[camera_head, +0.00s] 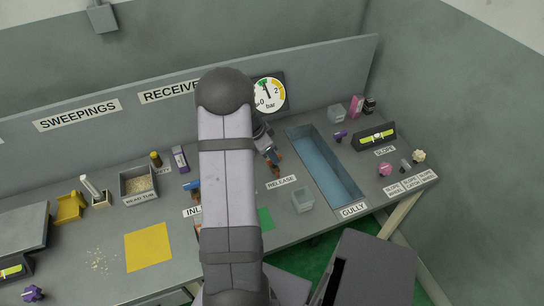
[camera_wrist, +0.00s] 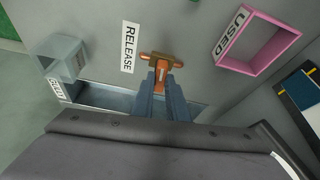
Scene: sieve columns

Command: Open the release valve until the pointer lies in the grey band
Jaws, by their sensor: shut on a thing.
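The release valve (camera_wrist: 170,62) is a copper-orange T-shaped handle beside the RELEASE label in the wrist view. My gripper (camera_wrist: 164,76) is shut on this handle, its blue-grey fingers on the stem just under the crossbar. In the head view my gripper (camera_head: 273,157) is at the bench, right of my arm, and only a little of the handle shows. The bar gauge (camera_head: 268,94) is on the back panel, with a white face. Its dark pointer stands nearly upright, close to a green patch at the top; a yellow band is on the right. I cannot make out a grey band.
A blue-floored gully (camera_head: 325,165) is sunk in the bench to the right. A clear container (camera_head: 303,200) stands near the front edge and shows in the wrist view (camera_wrist: 66,57). A pink USED frame (camera_wrist: 263,45) is nearby. A slope level (camera_head: 375,136) stands at the right.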

